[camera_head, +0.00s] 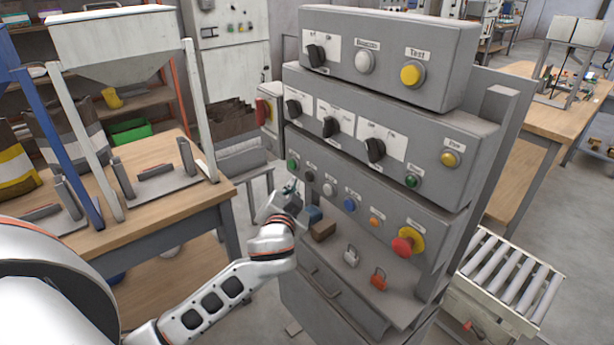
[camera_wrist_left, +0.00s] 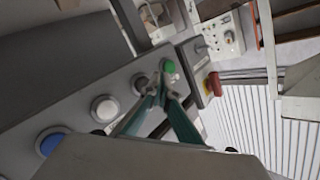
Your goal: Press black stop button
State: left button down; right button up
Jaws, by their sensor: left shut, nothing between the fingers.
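The black stop button (camera_head: 309,176) is on the lowest row of the grey control panel, between a green button (camera_head: 293,164) and a white button (camera_head: 328,190). In the left wrist view the black button (camera_wrist_left: 139,85) shows just left of my fingertips, with the green button (camera_wrist_left: 170,67) just beyond them. My left gripper (camera_head: 291,187) is shut and empty, in front of the left end of this row. In the wrist view its teal fingers (camera_wrist_left: 160,86) meet close to the black button. I cannot tell whether they touch the panel. My right gripper is not in view.
The row continues right with a blue button (camera_head: 350,204), an orange button (camera_head: 374,221) and a red mushroom button (camera_head: 403,244). Padlocks (camera_head: 378,280) and small blocks (camera_head: 322,230) are on the ledge below. A red switch (camera_head: 264,111) protrudes at the panel's left side.

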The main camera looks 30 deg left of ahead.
pick_arm(q)
jog(key=shift+s+a+p, duration=0.2)
jog(key=shift+s+a, duration=0.1)
jog(key=shift+s, duration=0.45)
jog(key=shift+s+a+p, duration=0.15)
jog(key=shift+s+a, duration=0.15)
jog(key=shift+s, duration=0.4)
jog(key=shift+s+a+p, duration=0.2)
jog(key=shift+s+a, duration=0.1)
jog(key=shift+s, duration=0.45)
jog(key=s+d+f+g+h, duration=0.1)
jog(key=s+d+f+h, duration=0.2)
jog(key=s+d+f, duration=0.3)
jog(key=s+d+f+m+g+h, duration=0.1)
jog(key=s+d+f+h, duration=0.2)
jog(key=f, duration=1)
jog(key=s+d+f+g+h, duration=0.2)
jog(key=s+d+f+h, duration=0.1)
jog(key=s+d+f, duration=0.5)
jog(key=s+f, duration=0.2)
jog(key=s, duration=0.2)
jog(key=shift+d+m, duration=0.3)
